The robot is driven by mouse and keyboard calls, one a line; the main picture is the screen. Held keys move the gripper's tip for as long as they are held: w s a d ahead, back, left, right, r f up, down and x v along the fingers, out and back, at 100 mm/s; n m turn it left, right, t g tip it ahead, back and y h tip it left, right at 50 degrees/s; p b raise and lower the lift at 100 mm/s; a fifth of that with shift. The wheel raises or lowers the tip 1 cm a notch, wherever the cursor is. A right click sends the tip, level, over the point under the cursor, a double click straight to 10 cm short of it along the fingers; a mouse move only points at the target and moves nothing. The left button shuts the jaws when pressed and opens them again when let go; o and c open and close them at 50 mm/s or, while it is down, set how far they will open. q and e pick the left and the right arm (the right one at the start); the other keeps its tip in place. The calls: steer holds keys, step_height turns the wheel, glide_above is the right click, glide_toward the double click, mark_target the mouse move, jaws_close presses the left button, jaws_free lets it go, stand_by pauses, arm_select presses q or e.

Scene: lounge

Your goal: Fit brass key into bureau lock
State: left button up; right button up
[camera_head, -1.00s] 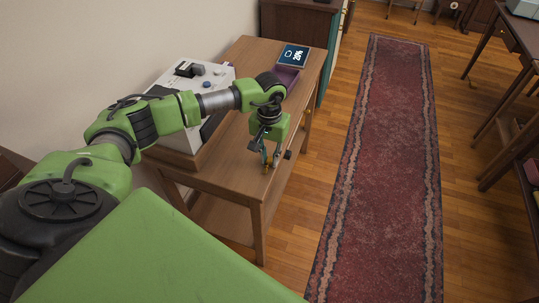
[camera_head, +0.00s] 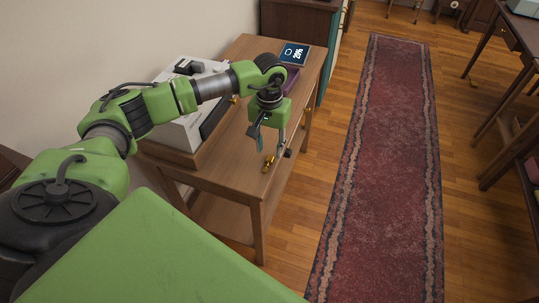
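A small brass-coloured piece, apparently the brass key (camera_head: 269,162), is at the near right part of the wooden side table (camera_head: 240,165). My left gripper (camera_head: 269,143) points down just above it, over the table's right edge. Its two fingers are spread apart with a gap between them, and I see nothing held in the gap. The fingertips are small here, and I cannot tell whether they touch the brass piece. My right gripper is not in view. I cannot make out the bureau lock.
A white machine (camera_head: 190,125) on a wooden base stands at the table's left. A small screen (camera_head: 293,54) and a purple tray (camera_head: 291,77) are at its far end. A dark cabinet (camera_head: 297,20) stands behind. A red runner (camera_head: 388,170) covers clear floor at right.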

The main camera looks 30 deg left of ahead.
mark_target(269, 159)
arm_select(q)
step_height(269, 159, up, 8)
steer(key=b, duration=0.1)
stand_by(0.5)
